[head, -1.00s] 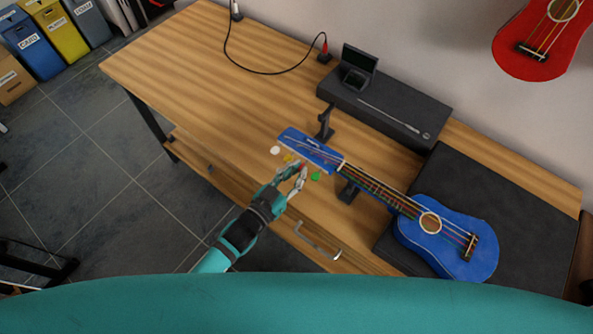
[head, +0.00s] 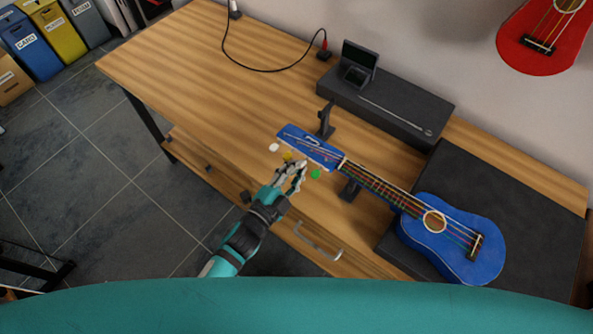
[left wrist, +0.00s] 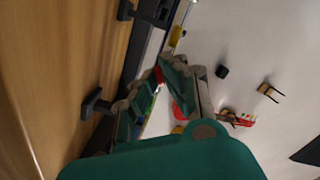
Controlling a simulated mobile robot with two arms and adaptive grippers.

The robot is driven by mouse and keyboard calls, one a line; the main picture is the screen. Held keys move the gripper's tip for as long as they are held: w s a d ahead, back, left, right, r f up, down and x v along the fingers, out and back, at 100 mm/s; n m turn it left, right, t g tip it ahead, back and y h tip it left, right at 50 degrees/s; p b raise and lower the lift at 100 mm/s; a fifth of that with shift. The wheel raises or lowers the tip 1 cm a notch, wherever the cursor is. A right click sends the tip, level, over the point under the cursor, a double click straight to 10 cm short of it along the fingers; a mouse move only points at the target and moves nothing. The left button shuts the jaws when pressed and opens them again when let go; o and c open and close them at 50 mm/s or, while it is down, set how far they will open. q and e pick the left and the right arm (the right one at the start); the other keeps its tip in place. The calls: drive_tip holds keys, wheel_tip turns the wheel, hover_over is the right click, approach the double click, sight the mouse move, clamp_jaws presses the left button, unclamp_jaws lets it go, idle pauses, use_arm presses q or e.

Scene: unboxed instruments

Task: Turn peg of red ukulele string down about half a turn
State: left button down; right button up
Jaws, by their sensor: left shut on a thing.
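The blue ukulele (head: 455,255) lies on its back, its headstock (head: 312,147) pointing left. Along the headstock's near edge sit a white peg (head: 273,147), a yellow peg (head: 288,157) and a green peg (head: 315,174). My left gripper (head: 301,171) is shut between the yellow and green pegs, at the red peg. Its fingers hide that peg in the head view. In the left wrist view a small red piece (left wrist: 159,75) shows at the fingers of the same gripper. The peg's exact angle cannot be read. My right gripper is out of view.
The ukulele body lies on a dark mat (head: 535,225); a black stand (head: 349,190) is under the neck. Another black stand (head: 327,120) rises behind the headstock. A dark case (head: 390,108) lies at the back. The left tabletop (head: 190,65) is mostly clear.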

use_arm(q)
drive_tip(key=m+b, duration=0.2)
drive_tip(key=m, duration=0.2)
drive_tip(key=shift+f, duration=0.2)
drive_tip(key=shift+r+m+b, duration=0.1)
drive_tip(key=shift+m+b, duration=0.55)
drive_tip(key=shift+m, duration=0.85)
drive_tip(key=c, duration=1.5)
unclamp_jaws()
drive_tip(key=shift+o, duration=0.2)
drive_tip(key=shift+s, duration=0.1)
drive_tip(key=v, duration=1.2)
drive_tip(key=shift+d, duration=0.1)
